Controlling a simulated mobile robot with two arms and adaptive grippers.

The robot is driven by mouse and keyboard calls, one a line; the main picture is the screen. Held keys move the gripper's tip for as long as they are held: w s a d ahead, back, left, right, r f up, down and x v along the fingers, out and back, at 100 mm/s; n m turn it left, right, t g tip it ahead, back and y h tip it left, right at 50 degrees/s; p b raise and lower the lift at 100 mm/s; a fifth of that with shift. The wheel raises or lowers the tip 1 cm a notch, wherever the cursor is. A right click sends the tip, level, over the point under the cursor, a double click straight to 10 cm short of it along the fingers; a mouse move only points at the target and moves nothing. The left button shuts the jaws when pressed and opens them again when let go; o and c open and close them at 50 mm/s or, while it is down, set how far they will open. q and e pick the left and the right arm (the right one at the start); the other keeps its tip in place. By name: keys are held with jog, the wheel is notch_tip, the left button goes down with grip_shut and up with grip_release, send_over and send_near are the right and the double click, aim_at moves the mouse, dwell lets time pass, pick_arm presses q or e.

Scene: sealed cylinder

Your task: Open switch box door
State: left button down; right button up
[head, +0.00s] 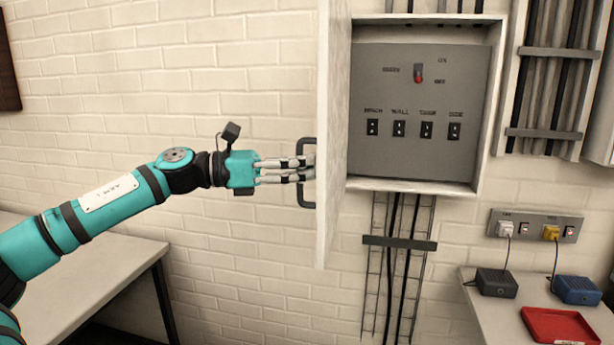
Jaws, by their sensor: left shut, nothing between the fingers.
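The switch box (484,120) is mounted on the white brick wall. Its white door (331,90) stands open, swung out on the left side and seen nearly edge-on. Inside is a grey panel (445,160) with a red-tipped main switch (418,75) above a row of several black switches. A dark door handle (301,197) sits on the door's outer face. My left gripper (309,167) is shut, with its fingertips at the handle and close to the door; I cannot tell whether they touch it. My right gripper is not in view.
A table (130,255) stands at lower left. A right-hand table (480,310) holds a red tray (560,327), a dark adapter (497,283) and a blue adapter (576,290), below a wall socket strip (537,227). Cables (398,275) run down the wall below the box.

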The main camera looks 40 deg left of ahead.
aim_at(327, 116)
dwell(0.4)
pick_arm(q)
jog(key=c, duration=2)
grip_release()
jog(key=o, duration=0.6)
jog(key=shift+s, duration=0.15)
jog(key=shift+o, duration=0.2)
jog(key=shift+a+r, duration=0.1)
jog(key=shift+r, duration=0.1)
notch_tip(327, 116, up, 10)
jog(key=shift+f, duration=0.15)
